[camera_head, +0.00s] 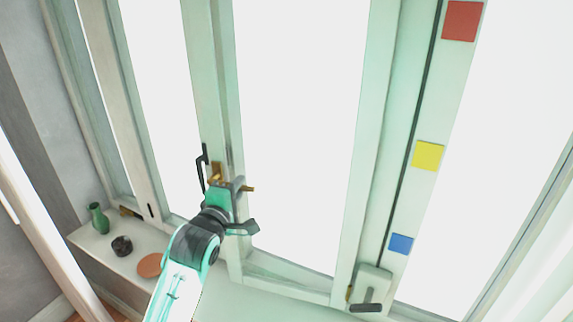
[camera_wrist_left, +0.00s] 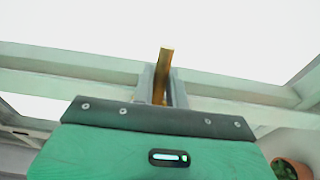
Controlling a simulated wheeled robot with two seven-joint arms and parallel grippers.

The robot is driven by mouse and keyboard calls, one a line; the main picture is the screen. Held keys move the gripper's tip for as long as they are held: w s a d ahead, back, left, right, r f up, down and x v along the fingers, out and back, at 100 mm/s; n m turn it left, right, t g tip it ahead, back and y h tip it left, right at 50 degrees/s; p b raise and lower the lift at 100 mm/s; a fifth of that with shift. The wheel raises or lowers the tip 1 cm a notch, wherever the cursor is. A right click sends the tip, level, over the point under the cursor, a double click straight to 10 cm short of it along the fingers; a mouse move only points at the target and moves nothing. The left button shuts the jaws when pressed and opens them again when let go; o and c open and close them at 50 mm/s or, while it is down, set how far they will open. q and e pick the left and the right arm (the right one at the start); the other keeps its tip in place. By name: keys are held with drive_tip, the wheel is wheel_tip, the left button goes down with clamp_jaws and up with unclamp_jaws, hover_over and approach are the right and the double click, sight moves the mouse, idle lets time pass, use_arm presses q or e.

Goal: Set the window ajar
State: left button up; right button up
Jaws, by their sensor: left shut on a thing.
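The window (camera_head: 228,100) has pale green frames with bright panes and fills most of the head view. A brass handle (camera_head: 248,189) sits on the upright frame left of the middle pane. My left gripper (camera_head: 234,186) is shut on this handle. In the left wrist view the brass handle (camera_wrist_left: 165,62) sticks out beyond the gripper (camera_wrist_left: 162,95). A sloping lower rail (camera_head: 290,283) shows under the middle pane; I cannot tell surely whether the sash stands apart from its frame. My right gripper is not in view.
A dark lever (camera_head: 201,168) is on the frame left of my gripper. A grey-green latch (camera_head: 372,284) is at lower right, below red (camera_head: 462,20), yellow (camera_head: 428,156) and blue (camera_head: 401,244) squares. A sill at left holds a green vase (camera_head: 99,219), a dark pot (camera_head: 122,246) and a terracotta disc (camera_head: 150,265).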

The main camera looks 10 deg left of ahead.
use_arm(q)
drive_tip(key=shift+s, duration=0.1)
drive_tip(key=shift+s+n+y, duration=0.5)
drive_tip(key=shift+s+y, duration=0.3)
drive_tip(key=shift+s, duration=0.45)
drive_tip(key=shift+d, duration=0.1)
drive_tip(key=shift+s+d+n+y, duration=0.1)
drive_tip(key=shift+s+n+y, duration=0.55)
drive_tip(key=shift+s, duration=0.65)
drive_tip(key=o, duration=0.9)
drive_tip(key=shift+o, duration=0.2)
drive_tip(key=shift+s, duration=0.1)
